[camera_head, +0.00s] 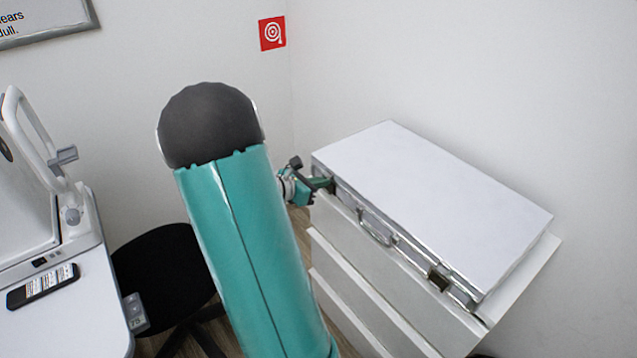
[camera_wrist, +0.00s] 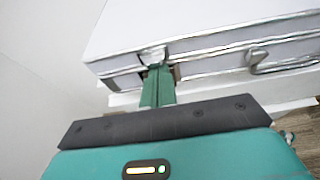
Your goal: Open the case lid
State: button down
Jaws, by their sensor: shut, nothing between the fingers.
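The white case (camera_head: 430,195) with metal edging lies flat on a white drawer cabinet, and its lid is down. Its handle (camera_head: 376,228) is on the front side, and a latch (camera_head: 437,278) shows near the right end. My gripper (camera_head: 326,184) is at the left end of the case's front side. In the wrist view the green fingers of my gripper (camera_wrist: 158,84) are together, at a metal latch (camera_wrist: 153,56) on the case front. The handle also shows in the wrist view (camera_wrist: 258,62). Whether the fingertips touch the latch, I cannot tell.
The white drawer cabinet (camera_head: 340,290) stands against the wall. A black stool (camera_head: 165,275) stands left of my arm. A white desk (camera_head: 85,310) with a phone (camera_head: 43,286) and a white device (camera_head: 30,180) is at the far left. My teal arm hides the middle.

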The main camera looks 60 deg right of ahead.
jog(key=s+d+r+t+y, duration=0.1)
jog(key=s+d+r+y, duration=0.15)
jog(key=r, duration=0.85)
jog(key=s+d+r+t+y, duration=0.1)
jog(key=d+r, duration=0.3)
jog(key=r, duration=0.6)
jog(key=s+d+r, duration=0.4)
jog(key=d+r, duration=0.2)
jog(key=d, duration=0.2)
jog(key=s+d+r, duration=0.4)
jog(key=d+r, duration=0.3)
jog(key=d, duration=0.2)
jog(key=shift+s+r, duration=0.2)
jog(key=shift+s, duration=0.05)
